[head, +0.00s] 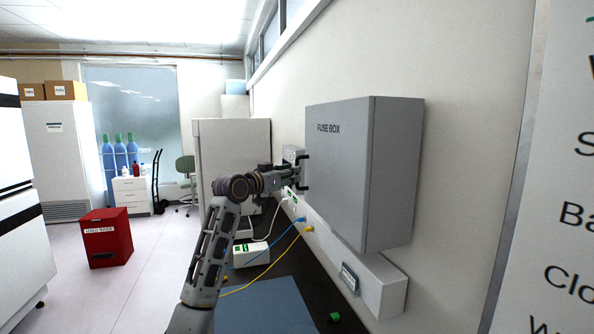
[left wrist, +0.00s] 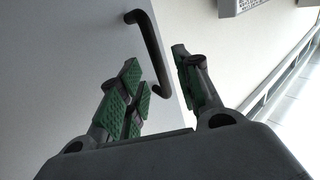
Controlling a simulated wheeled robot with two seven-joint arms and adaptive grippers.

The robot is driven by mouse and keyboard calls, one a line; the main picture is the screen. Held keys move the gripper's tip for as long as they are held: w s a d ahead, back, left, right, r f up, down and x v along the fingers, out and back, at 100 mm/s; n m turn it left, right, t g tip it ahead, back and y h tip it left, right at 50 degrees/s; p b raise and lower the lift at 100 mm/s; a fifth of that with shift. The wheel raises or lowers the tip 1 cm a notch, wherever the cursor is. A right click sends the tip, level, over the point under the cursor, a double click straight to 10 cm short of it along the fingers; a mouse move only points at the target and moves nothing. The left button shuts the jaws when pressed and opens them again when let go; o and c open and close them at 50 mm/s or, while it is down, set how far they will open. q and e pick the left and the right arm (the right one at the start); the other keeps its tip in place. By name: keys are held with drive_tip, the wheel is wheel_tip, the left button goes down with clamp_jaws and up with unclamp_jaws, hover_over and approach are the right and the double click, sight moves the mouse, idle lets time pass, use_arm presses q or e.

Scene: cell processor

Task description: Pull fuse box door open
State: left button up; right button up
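The grey fuse box (head: 338,170) is mounted on the right wall, with its labelled door facing me and shut as far as I can see. Its black handle (head: 304,172) sits at the door's left edge. In the left wrist view the curved dark handle (left wrist: 150,45) runs between the two fingers. My left gripper (head: 290,174) is at the handle in the head view. In the wrist view this gripper (left wrist: 162,84) is open, with green finger pads on either side of the handle and a gap to the right finger. My right gripper is not in view.
A dark counter (head: 290,268) below carries a white device (head: 251,254) with blue and yellow cables, and a blue mat (head: 258,305). A wall duct (head: 372,285) runs under the fuse box. A white sign panel (head: 560,200) stands close at right. The floor at left is open around a red bin (head: 106,240).

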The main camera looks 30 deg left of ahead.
use_arm(q)
drive_tip(key=shift+w+d+p, duration=0.15)
drive_tip(key=shift+w+p, duration=0.1)
drive_tip(key=shift+w, duration=0.8)
drive_tip(key=shift+w+d+p, duration=0.1)
drive_tip(key=shift+w+p, duration=0.15)
drive_tip(key=shift+w, duration=0.75)
clamp_jaws()
